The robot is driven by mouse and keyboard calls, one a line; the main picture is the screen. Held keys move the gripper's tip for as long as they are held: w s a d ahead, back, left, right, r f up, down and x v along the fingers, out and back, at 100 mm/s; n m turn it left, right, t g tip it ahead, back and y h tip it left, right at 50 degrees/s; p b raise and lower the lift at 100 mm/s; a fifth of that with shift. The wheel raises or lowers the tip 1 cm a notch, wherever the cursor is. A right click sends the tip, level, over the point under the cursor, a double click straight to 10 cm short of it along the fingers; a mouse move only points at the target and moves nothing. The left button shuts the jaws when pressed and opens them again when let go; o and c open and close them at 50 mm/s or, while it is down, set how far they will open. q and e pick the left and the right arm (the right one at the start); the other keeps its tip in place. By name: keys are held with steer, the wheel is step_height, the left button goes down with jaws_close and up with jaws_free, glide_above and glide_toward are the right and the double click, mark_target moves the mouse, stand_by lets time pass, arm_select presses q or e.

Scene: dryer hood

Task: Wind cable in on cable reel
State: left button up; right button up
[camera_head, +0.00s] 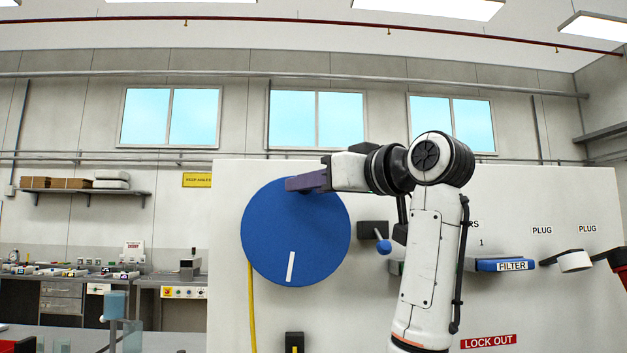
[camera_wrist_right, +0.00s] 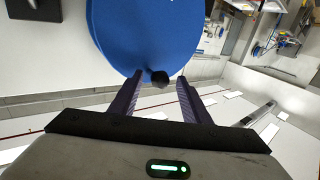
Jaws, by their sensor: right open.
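The cable reel (camera_head: 295,235) is a large blue disc on the white panel, with a white stripe on its lower part. It also fills the top of the right wrist view (camera_wrist_right: 135,35). A yellow cable (camera_head: 251,310) hangs straight down from its left edge. A dark round knob (camera_wrist_right: 160,80) sits near the reel's rim. My right gripper (camera_head: 290,184) is at the reel's upper rim. Its purple fingers (camera_wrist_right: 160,74) are open, one on each side of the knob, with gaps showing. The knob is hidden in the head view. My left gripper is out of view.
The white panel (camera_head: 230,200) carries a black box (camera_head: 372,230) with a blue ball lever (camera_head: 383,246) right of the reel, then a blue filter (camera_head: 490,265) and a white plug (camera_head: 574,262). A black-and-yellow fitting (camera_head: 294,343) is below the reel.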

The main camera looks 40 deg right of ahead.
steer(key=shift+w, duration=0.1)
jaws_close()
